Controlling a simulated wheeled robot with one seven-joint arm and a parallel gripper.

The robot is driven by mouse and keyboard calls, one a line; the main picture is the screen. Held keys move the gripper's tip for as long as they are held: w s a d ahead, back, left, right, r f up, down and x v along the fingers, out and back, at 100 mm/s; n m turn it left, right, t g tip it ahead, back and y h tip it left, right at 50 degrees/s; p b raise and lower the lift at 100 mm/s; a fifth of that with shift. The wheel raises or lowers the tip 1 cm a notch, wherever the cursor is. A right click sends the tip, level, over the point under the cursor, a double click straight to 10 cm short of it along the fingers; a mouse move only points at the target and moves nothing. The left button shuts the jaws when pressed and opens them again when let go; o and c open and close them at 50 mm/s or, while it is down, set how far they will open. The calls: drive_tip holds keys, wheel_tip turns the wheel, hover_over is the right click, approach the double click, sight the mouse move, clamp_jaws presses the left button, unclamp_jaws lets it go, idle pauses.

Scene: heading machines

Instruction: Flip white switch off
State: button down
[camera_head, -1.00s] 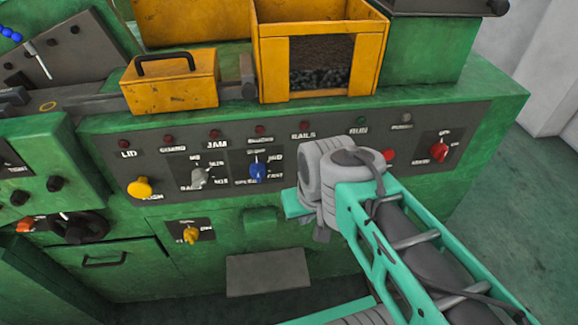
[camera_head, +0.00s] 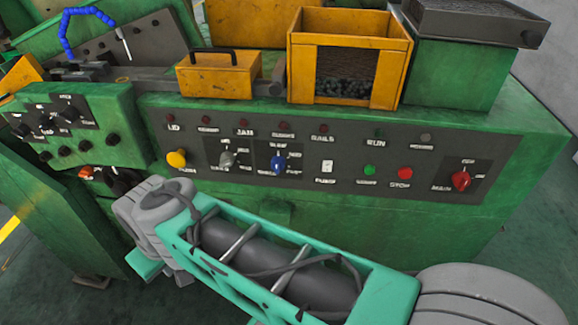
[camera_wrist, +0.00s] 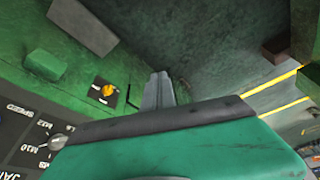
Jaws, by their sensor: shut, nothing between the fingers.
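A small white switch (camera_head: 327,166) is on the dark control panel (camera_head: 345,183) in the head view, above the label PUMP. It sits between the blue selector knob and the green button. Whether it is set on or off is too small to tell. My gripper (camera_wrist: 158,88) shows in the wrist view as grey fingers close together, shut and empty. It points down past the machine's green front, apart from the panel. The white switch does not show in the wrist view. In the head view my arm crosses below the panel and the gripper's fingers are hidden.
Beside the switch are a blue knob (camera_head: 279,163), a grey knob (camera_head: 227,158), a green button (camera_head: 369,170) and a red button (camera_head: 405,173). Yellow bins (camera_head: 345,50) stand on top. Open floor lies at left.

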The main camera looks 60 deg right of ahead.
drive_tip(key=shift+a, duration=0.25)
drive_tip(key=w+d+r+m+h, duration=0.25)
drive_tip(key=d+m, duration=0.55)
drive_tip(key=d, duration=0.4)
drive_tip(key=s+d+r+m+g+h, duration=0.2)
drive_tip(key=s+d+r+m, duration=0.1)
drive_tip(key=s+d+m, duration=0.4)
drive_tip(key=s+d+r+m+g+h, duration=0.2)
drive_tip(key=s+d+m, duration=0.5)
drive_tip(key=d+m, duration=0.7)
drive_tip(key=shift+d+r+g+h, duration=0.4)
drive_tip(key=shift+d+r+h, duration=0.05)
drive_tip(key=shift+d+h, duration=0.1)
